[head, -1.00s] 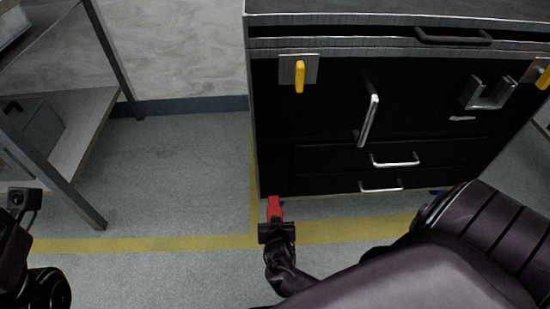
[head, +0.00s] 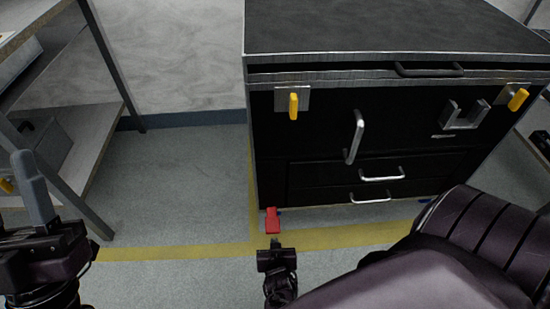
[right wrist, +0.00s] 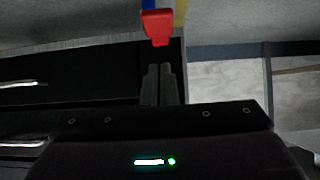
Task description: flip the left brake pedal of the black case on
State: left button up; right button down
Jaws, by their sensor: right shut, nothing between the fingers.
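The black case (head: 330,120) stands on the floor. Its left brake pedal (head: 272,221) is red and sticks out at the bottom left corner. It also shows in the right wrist view (right wrist: 158,26), above the fingertips. My right gripper (head: 275,243) is shut and empty, just in front of the pedal, with a small gap visible in the head view. Its closed fingers (right wrist: 160,70) point at the pedal in the wrist view. My left gripper (head: 35,185) is at the left edge, away from the case; whether its fingers are together is unclear.
A shelf rack (head: 95,140) stands at the left. Yellow tape (head: 175,252) marks the floor. The case has yellow latches (head: 293,105) and metal handles (head: 355,137). Open floor (head: 185,185) lies between rack and case. My right arm covers the floor at the lower right.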

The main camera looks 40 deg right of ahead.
pick_arm(q)
jog(key=shift+w+d+f+g+y, duration=0.15)
jog(key=shift+w+d+f+g, duration=0.05)
jog(key=shift+w+f+g, duration=0.2)
jog(key=shift+w+d+f+g+y, duration=0.15)
jog(key=shift+w+f+g, duration=0.15)
jog(key=shift+f, duration=0.2)
pick_arm(e)
jog(key=shift+s+a+r, duration=0.15)
jog(key=shift+s+r, duration=0.05)
jog(key=shift+s, duration=0.1)
